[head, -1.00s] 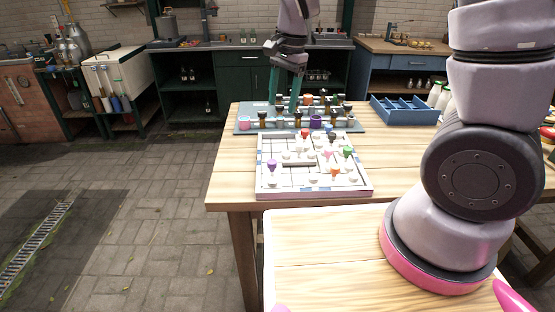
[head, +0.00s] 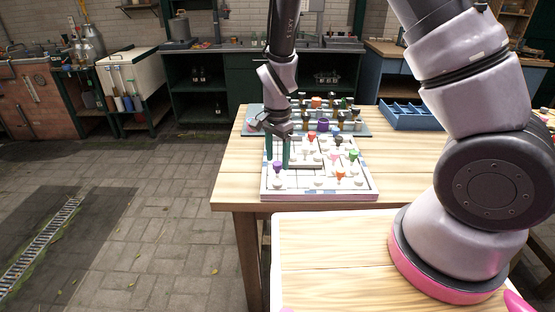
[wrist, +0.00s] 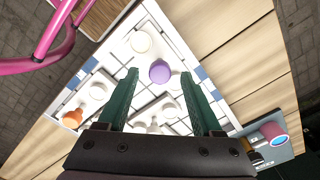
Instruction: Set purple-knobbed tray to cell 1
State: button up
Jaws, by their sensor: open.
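The purple knob (head: 277,167) stands on its white tray piece near the left front corner of the white grid board (head: 320,195). In the wrist view the purple knob (wrist: 160,71) shows from above, ahead of and between my two green fingertips. My gripper (head: 278,152) is open and empty, pointing down over the left side of the board, close to the purple knob. I cannot tell the exact gap between the fingers and the knob. Cell numbers are not readable.
Red, pink, green and orange (head: 340,173) knobs stand on the right part of the board. Behind it is a grey rack (head: 252,128) with several bottles and coloured cups. A blue divided crate (head: 412,116) stands at back right. The table (head: 410,170) is clear right of the board.

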jog(key=shift+f, duration=0.5)
jog(key=shift+c, duration=0.4)
grip_shut()
dwell(0.8)
